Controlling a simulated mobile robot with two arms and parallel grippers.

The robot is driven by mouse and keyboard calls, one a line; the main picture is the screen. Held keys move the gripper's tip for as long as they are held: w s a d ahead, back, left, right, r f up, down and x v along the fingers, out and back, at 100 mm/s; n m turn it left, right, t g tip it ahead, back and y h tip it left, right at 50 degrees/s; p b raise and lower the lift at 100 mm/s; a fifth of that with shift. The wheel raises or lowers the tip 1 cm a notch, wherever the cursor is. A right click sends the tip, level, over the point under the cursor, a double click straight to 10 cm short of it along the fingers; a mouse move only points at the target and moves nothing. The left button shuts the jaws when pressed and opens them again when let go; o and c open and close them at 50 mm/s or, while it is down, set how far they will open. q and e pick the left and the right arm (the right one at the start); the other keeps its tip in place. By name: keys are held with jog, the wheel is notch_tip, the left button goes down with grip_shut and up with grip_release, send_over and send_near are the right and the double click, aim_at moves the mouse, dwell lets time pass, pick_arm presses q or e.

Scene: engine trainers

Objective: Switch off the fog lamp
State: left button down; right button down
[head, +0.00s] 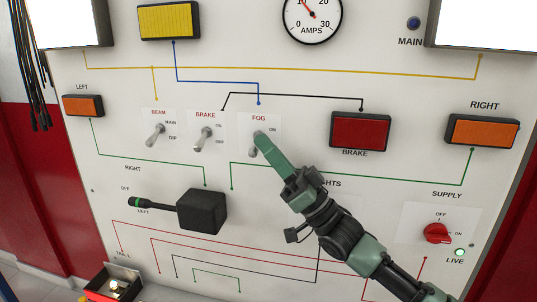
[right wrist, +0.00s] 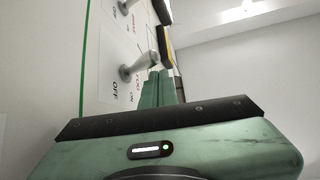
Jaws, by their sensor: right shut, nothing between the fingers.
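The fog switch (head: 254,152) is a metal toggle lever under a FOG label with ON printed beside it. In the head view my green fingers partly cover it, and its tilt is hard to tell. My right gripper (head: 261,138) is shut and empty, with its tips in front of the lever. In the right wrist view the gripper tips (right wrist: 159,76) lie right beside a toggle lever (right wrist: 139,67); I cannot tell if they touch it. The yellow lamp (head: 168,21) at the top left joins the fog switch by a blue line; I cannot tell if it is lit. My left gripper is not seen.
The beam switch (head: 155,135) and brake switch (head: 207,139) stand close left of the fog switch. A black box with a stalk (head: 202,211) juts out below. The red brake lamp (head: 360,132) is to the right. The red supply knob (head: 437,233) is at lower right.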

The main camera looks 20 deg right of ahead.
jog(key=shift+a+r, duration=0.1)
jog(key=b+v, duration=0.3)
jog(key=v, duration=0.4)
jog(key=shift+s+d+f, duration=0.2)
jog(key=shift+d+f, duration=0.05)
dwell(0.4)
